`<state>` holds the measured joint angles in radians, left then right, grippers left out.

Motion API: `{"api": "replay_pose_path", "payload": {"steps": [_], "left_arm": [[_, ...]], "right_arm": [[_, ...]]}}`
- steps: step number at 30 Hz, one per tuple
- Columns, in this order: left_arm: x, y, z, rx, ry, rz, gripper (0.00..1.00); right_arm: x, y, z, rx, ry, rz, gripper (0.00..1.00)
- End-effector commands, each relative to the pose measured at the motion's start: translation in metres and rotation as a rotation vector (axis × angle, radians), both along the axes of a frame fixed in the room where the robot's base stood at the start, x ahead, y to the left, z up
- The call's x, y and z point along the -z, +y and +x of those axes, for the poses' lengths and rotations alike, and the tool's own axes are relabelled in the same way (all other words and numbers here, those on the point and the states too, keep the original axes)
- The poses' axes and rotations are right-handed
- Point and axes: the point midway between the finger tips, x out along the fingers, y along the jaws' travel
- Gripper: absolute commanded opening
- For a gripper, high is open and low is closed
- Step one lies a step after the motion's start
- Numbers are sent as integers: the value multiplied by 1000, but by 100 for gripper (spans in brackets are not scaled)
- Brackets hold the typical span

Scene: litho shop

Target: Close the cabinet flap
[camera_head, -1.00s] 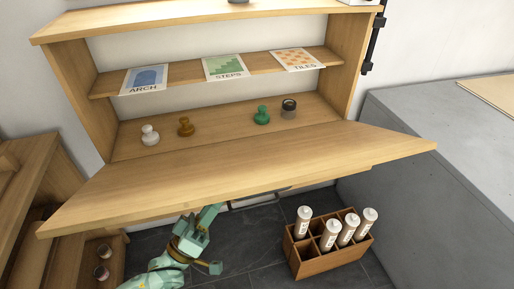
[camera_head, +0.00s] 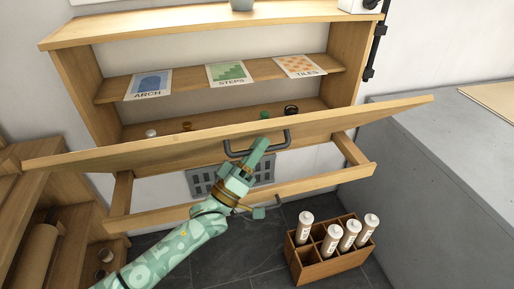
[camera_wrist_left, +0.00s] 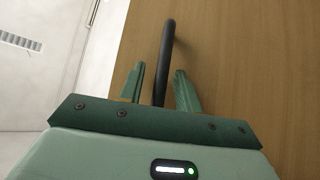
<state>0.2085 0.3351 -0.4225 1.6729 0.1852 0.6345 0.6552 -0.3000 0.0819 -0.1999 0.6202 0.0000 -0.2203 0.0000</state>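The cabinet flap (camera_head: 130,151) is a wide wooden panel, tilted partway up in the head view. Its edge now hides the lower part of the cabinet's inside. A dark bar handle (camera_head: 286,141) sits on its outer face; it also shows in the wrist view (camera_wrist_left: 166,55). My left gripper (camera_head: 262,144) is at this handle, below the flap's edge. In the wrist view its fingers (camera_wrist_left: 160,82) stand on either side of the bar, with narrow gaps, so it looks open around it. The wooden cabinet (camera_head: 77,92) is still open above the flap. My right gripper is out of view.
Inside are cards on a shelf (camera_head: 200,84) and several small knobs, partly hidden. Below the flap is a wooden frame (camera_head: 320,180) with a second handle. A crate of white tubes (camera_head: 318,270) stands on the floor. A grey block (camera_head: 440,150) is at right.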

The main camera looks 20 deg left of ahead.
Motion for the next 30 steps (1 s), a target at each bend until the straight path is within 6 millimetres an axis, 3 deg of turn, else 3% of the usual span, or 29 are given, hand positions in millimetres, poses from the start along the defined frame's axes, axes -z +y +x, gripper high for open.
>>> {"api": "replay_pose_path", "payload": {"steps": [5, 6, 9, 30], "left_arm": [[-2, 0, 0, -1, -4, -1, 34], [-2, 0, 0, -1, -4, -1, 22], [-2, 0, 0, -1, -5, -2, 0], [-7, 3, 3, -2, 9, -11, 0]], "right_arm": [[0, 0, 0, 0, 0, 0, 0], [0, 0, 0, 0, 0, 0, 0], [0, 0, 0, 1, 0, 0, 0], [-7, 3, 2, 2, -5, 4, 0]]}}
